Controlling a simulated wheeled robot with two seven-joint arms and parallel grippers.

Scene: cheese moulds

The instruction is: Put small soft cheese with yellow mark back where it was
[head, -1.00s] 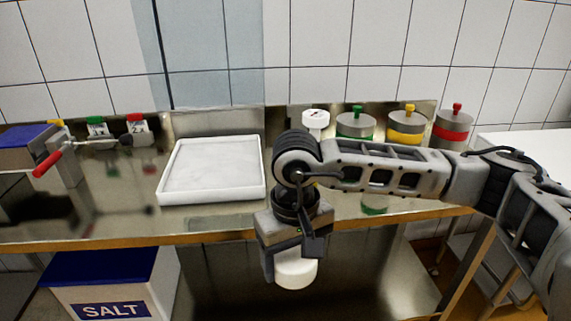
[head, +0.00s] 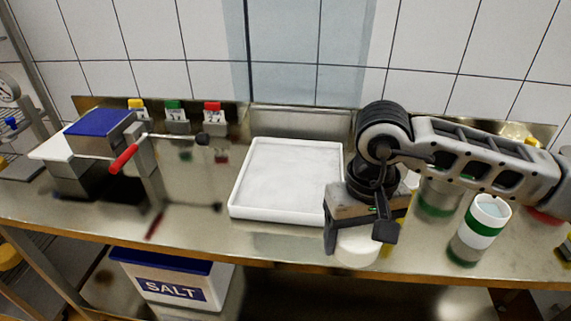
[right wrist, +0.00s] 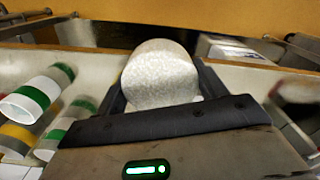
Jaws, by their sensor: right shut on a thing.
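My right gripper (head: 358,238) is shut on a small white round cheese (head: 357,249), held near the counter's front edge, just right of the white tray. In the right wrist view the cheese (right wrist: 160,75) sits between the two fingers. No yellow mark shows on its visible sides. A white mould with a green band (head: 483,222) stands on the counter to the right of my gripper. In the right wrist view a green-banded mould (right wrist: 38,93) and a yellow-banded mould (right wrist: 18,137) show at the left. My left gripper is out of view.
A white square tray (head: 240,208) lies on the steel counter (head: 190,190), empty. A press with a red handle (head: 123,158) stands left of it. Yellow, green and red tags (head: 213,112) line the back. A salt bin (head: 170,288) is below. My arm hides part of the right side.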

